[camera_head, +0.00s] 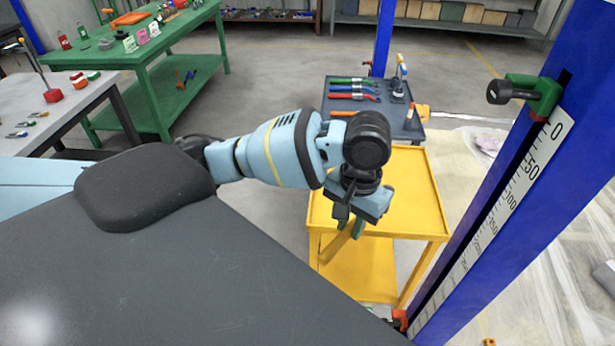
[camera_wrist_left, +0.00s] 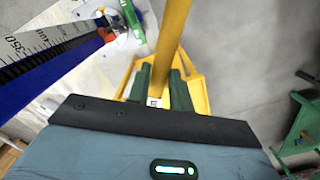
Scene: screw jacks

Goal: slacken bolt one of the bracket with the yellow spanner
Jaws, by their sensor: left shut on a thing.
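My left gripper (camera_head: 352,222) is above the yellow trolley. In the left wrist view its green fingers (camera_wrist_left: 160,92) are shut on a long yellow bar, the yellow spanner (camera_wrist_left: 172,40), which runs up out of the picture. In the head view a short part of the spanner (camera_head: 338,246) shows below the fingers. Its working end cannot be made out. A green clamp-like part (camera_head: 537,92) with a black knob sits on the blue post at the right, apart from the gripper. I cannot tell whether it is the bracket. Bolt one cannot be made out. My right gripper is not in view.
The blue post (camera_head: 535,190) with a white scale rises at the right. The yellow trolley (camera_head: 425,200) stands below my gripper. Behind it a dark tray table (camera_head: 343,116) carries coloured tools.

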